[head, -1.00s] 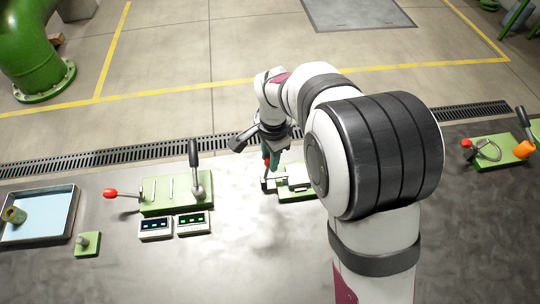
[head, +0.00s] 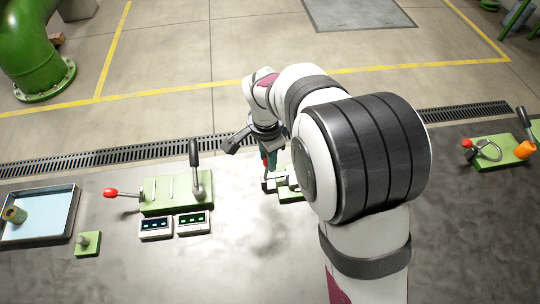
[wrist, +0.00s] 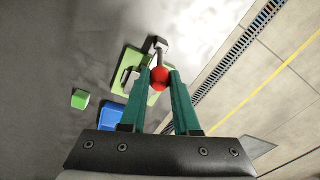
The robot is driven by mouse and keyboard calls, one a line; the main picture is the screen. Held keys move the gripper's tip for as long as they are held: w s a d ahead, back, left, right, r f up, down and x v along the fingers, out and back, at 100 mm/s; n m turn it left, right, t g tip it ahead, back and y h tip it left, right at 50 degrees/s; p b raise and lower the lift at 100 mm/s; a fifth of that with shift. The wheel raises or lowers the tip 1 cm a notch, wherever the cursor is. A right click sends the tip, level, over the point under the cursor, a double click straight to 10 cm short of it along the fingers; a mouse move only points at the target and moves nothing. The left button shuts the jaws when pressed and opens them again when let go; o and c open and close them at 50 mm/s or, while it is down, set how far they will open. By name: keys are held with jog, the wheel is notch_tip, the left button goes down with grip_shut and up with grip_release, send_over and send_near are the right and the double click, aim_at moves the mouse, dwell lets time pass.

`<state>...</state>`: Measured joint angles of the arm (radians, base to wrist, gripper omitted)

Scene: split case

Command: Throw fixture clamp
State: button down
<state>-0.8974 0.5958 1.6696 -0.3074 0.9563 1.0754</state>
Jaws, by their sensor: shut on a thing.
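The fixture clamp is a green plate (head: 288,196) with pale metal parts, just right of the table's middle in the head view and largely covered by my arm. In the wrist view its green base (wrist: 128,75) lies beyond my fingers, with a metal lever (wrist: 160,46) leading to a red ball knob (wrist: 159,84). My gripper (wrist: 160,73) has its teal fingers on both sides of this knob and is shut on it. In the head view my gripper (head: 268,164) is low over the left edge of the clamp.
Left are a green lever fixture (head: 172,206), two small display boxes (head: 174,224), a green block with a peg (head: 87,243) and a blue-floored tray (head: 68,205). Another green fixture (head: 500,154) stands far right. The wrist view shows a blue thing (wrist: 116,115) near my fingers.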

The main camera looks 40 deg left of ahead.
jog(key=s+a+f+t+h, duration=0.4)
jog(key=s+a+t+h, duration=0.2)
jog(key=t+h, duration=0.2)
dwell(0.7)
jog(key=shift+t, duration=0.3)
jog(key=c, duration=0.6)
grip_release()
jog(key=shift+c, duration=0.2)
jog(key=v, duration=0.7)
